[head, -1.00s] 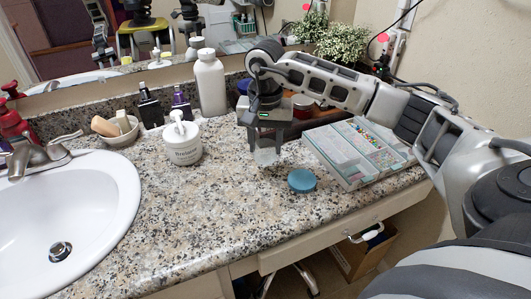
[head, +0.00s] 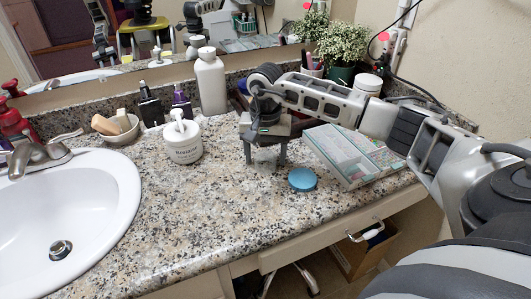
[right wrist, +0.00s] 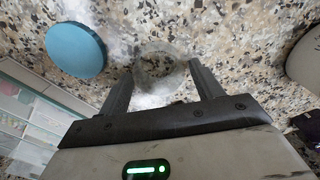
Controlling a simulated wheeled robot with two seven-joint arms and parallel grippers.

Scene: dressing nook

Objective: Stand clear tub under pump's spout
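The clear tub (head: 265,162) stands on the granite counter, faint and see-through. In the right wrist view the tub (right wrist: 158,66) shows as a round, clear shape between the fingertips. My right gripper (head: 265,156) points down with its fingers spread on either side of the tub. In the right wrist view the gripper (right wrist: 160,75) is open, with a gap seeming to show beside the tub. The white pump bottle (head: 185,148) stands upright to the left, its spout (head: 178,115) on top. My left gripper is not in view.
A blue lid (head: 302,179) lies just right of the tub. A compartment case (head: 345,160) is beyond it. A tall white bottle (head: 211,85) and dark bottles stand behind the pump. The sink (head: 75,215) is left. Counter between pump and tub is clear.

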